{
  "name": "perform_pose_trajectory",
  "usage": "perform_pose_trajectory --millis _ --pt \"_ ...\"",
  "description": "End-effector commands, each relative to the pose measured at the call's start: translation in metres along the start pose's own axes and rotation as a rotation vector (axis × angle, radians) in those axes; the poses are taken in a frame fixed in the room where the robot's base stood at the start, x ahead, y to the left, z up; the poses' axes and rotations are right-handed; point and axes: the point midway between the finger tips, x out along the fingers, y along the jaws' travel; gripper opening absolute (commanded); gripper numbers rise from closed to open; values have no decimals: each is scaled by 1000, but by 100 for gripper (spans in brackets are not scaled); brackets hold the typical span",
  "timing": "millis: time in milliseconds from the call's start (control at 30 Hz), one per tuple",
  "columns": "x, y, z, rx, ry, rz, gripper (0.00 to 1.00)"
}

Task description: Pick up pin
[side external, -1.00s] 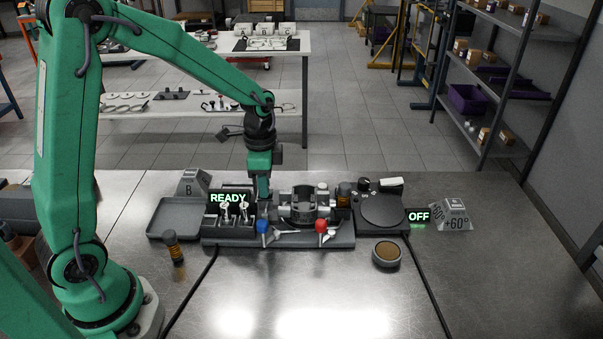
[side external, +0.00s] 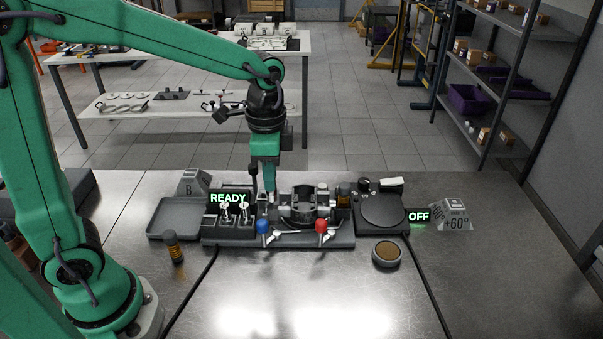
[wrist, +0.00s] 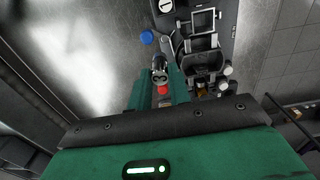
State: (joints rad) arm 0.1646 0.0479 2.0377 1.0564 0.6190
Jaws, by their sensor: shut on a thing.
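My gripper (side external: 269,194) is over the black fixture base (side external: 340,242), between the rack of silver stemmed parts and the round clamp fixture (side external: 304,205). It points down and is shut on a small silver piece, seemingly the pin (wrist: 159,68). The wrist view shows this piece between my two green fingers, at their far ends. In the side view the fingers largely hide it, and I cannot tell its full shape there. Two silver stemmed parts (side external: 228,211) stand upright in the rack, left of my gripper.
A blue knob (side external: 263,226) and a red knob (side external: 321,226) stand at the front of the base. A grey tray (side external: 174,218) lies at left, a dark turntable-like device (side external: 382,209) at right. A round tin (side external: 386,253) is in front. The front of the table is clear.

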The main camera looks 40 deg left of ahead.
Motion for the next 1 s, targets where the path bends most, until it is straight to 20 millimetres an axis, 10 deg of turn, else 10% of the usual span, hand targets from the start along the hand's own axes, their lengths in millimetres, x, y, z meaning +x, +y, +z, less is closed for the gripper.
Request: perform_pose_trajectory --millis 1000 --pt "-17 26 -7 -4 1 0 0"
